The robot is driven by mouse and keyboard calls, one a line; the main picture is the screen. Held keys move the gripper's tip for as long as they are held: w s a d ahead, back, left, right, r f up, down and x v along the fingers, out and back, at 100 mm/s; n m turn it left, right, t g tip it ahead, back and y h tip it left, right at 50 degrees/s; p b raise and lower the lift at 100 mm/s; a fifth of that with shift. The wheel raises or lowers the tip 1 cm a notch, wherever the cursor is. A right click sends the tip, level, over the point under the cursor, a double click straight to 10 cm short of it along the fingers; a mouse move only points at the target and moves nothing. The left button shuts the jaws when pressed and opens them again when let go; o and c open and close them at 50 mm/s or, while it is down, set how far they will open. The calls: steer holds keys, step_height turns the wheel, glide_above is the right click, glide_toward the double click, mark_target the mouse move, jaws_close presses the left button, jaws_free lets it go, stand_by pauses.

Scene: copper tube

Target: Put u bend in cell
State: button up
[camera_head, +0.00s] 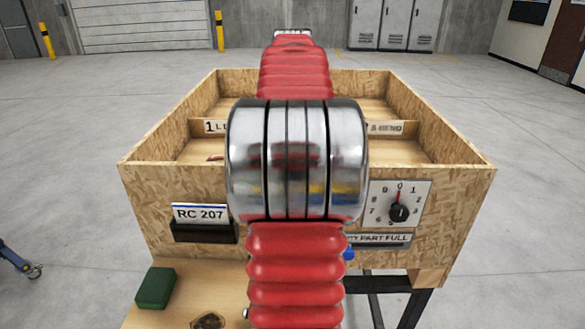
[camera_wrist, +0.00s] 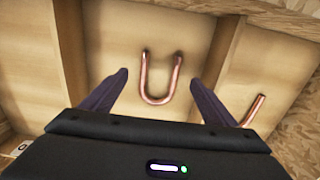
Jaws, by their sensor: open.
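A copper U bend (camera_wrist: 157,100) lies in the middle cell of the wooden box in the wrist view, its open end pointing away from my gripper. My gripper (camera_wrist: 160,77) is open and empty, its dark fingers on either side of the U bend in the picture. I cannot tell how high the fingers are above it. In the head view the wooden box (camera_head: 300,255) stands ahead, and my arm hides the gripper and the middle of the box.
Wooden dividers (camera_wrist: 220,52) separate the cells. A cell label starting with 1 (camera_head: 213,126) is at the left and another label (camera_head: 385,127) at the right. The box front carries an RC 207 card (camera_head: 200,213) and a dial (camera_head: 399,212). A green block (camera_head: 155,288) lies in front.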

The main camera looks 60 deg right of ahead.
step_height(320, 180, up, 7)
stand_by(0.4)
stand_by(0.8)
